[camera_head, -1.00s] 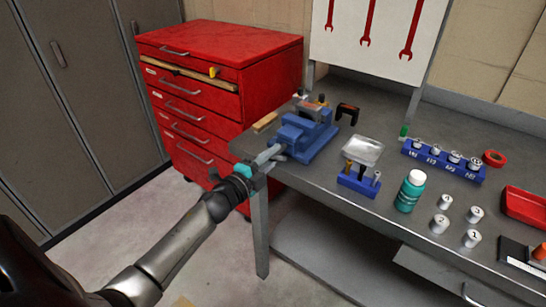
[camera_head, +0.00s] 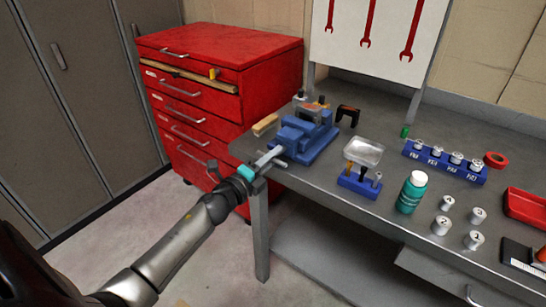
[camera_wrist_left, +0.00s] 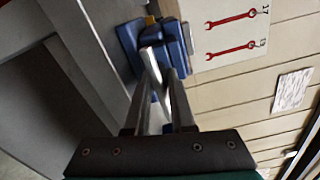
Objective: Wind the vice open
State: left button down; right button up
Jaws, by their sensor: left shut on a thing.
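The blue vice (camera_head: 308,136) is fixed at the near left corner of the grey workbench, with its screw end toward me. A pale metal handle (camera_head: 268,157) sticks out of that end, past the bench edge. My left gripper (camera_head: 262,167) is shut on the handle. In the left wrist view, the handle (camera_wrist_left: 151,66) runs from the blue vice (camera_wrist_left: 130,42) down between the two fingers of my left gripper (camera_wrist_left: 157,112). The fingers partly hide the handle. The gap between the vice jaws is too small to judge. My right gripper is out of view.
A red drawer cabinet (camera_head: 268,72) stands behind and left of the bench. On the bench (camera_head: 300,180), a blue tool holder (camera_head: 359,185), a teal bottle (camera_head: 411,193), several metal cylinders and a labelled blue rack (camera_head: 446,163) lie right of the vice. The floor in front is clear.

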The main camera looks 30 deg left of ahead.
pick_arm(q)
jog(key=c, duration=0.8)
grip_release()
jog(key=shift+o, duration=0.2)
jog(key=shift+s, duration=0.1)
jog(key=s+a, duration=0.1)
jog(key=s, duration=1.4)
jog(key=shift+p, duration=0.35)
jog(key=shift+a, duration=0.1)
